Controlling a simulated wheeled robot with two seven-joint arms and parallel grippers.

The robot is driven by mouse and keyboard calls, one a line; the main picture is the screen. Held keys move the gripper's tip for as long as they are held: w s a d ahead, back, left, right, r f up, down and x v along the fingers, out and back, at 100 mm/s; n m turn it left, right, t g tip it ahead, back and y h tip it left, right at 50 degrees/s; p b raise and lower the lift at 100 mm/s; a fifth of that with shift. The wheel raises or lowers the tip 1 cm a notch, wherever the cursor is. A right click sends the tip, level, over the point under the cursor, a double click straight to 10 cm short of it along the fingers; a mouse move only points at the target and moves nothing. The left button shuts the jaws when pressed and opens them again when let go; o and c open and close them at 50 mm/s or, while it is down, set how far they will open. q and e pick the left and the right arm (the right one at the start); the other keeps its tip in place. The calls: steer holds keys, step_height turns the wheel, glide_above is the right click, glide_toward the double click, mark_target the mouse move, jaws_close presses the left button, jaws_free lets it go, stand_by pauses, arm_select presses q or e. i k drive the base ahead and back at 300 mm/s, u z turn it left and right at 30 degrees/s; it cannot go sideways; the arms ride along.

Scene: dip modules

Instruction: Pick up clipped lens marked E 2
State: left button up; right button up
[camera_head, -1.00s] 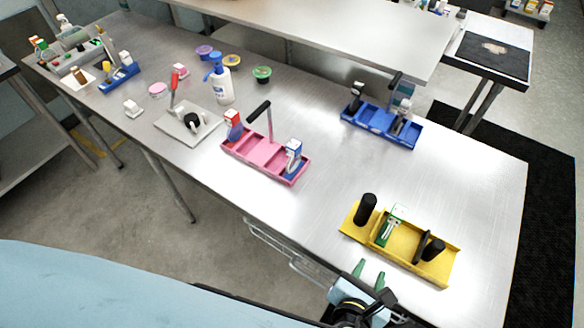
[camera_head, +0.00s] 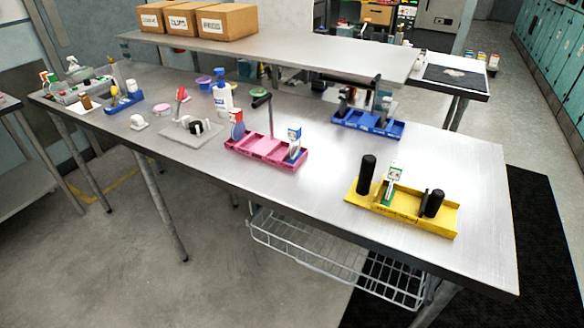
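I cannot pick out a lens marked E 2; any such marking is too small to read. A yellow tray (camera_head: 408,211) at the right front holds black cylinders (camera_head: 366,174) and a green and white item (camera_head: 391,185). A pink tray (camera_head: 262,148) in the middle holds a red and blue item (camera_head: 237,124) and a white and blue item (camera_head: 294,142). A blue tray (camera_head: 368,122) behind it holds dark and grey upright items. Neither of my grippers shows.
A grey plate (camera_head: 190,133), a pump bottle (camera_head: 222,95) and a smaller blue tray (camera_head: 122,104) stand further left on the metal table (camera_head: 330,180). The table's right end is clear.

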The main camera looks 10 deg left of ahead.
mark_target(294, 130)
steer(key=k, duration=0.9)
steer(key=u, duration=1.05)
steer(key=i, duration=1.7)
steer(key=z, duration=0.6)
